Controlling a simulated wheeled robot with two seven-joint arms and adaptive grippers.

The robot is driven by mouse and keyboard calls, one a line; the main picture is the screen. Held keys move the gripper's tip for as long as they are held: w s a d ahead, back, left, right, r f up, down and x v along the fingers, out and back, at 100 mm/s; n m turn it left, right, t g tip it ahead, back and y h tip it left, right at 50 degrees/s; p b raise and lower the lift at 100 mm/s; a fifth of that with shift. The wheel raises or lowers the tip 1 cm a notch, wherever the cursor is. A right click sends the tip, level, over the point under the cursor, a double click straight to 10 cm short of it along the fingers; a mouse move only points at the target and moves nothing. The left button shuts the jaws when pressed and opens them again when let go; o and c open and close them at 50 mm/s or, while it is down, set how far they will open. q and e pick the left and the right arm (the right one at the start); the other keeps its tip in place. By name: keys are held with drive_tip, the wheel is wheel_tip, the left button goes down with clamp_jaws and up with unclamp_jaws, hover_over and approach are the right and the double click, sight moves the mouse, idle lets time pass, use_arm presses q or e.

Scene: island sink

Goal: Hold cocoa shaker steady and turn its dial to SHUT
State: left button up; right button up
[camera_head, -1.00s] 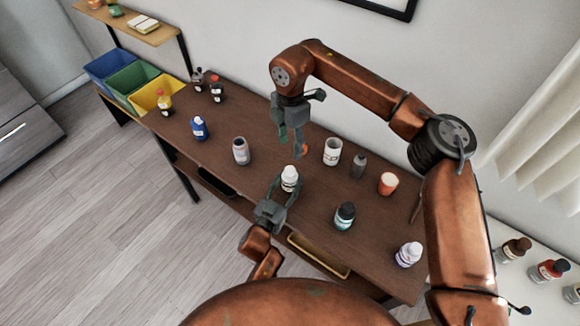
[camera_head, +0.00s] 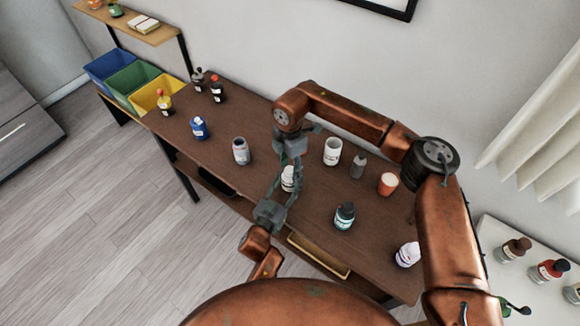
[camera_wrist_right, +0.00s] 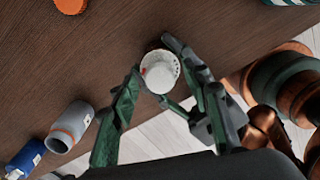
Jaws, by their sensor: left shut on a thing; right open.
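The cocoa shaker (camera_head: 287,179) is a small white container standing upright on the brown table. My left gripper (camera_head: 281,187) comes from the front side and is shut on its body. My right gripper (camera_head: 289,166) hangs pointing down just over the shaker's top, its fingers open. In the right wrist view, the shaker's round white top (camera_wrist_right: 160,72) lies between the spread fingertips of my right gripper (camera_wrist_right: 153,58). I cannot tell whether they touch it. The dial's marks are too small to read. My right gripper partly hides the shaker in the head view.
A teal bottle (camera_head: 344,217) stands nearer the front. A grey jar (camera_head: 241,151) and a blue bottle (camera_head: 200,128) stand to the left.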

drive_tip(key=shift+c, duration=0.7)
drive_tip(key=c, duration=1)
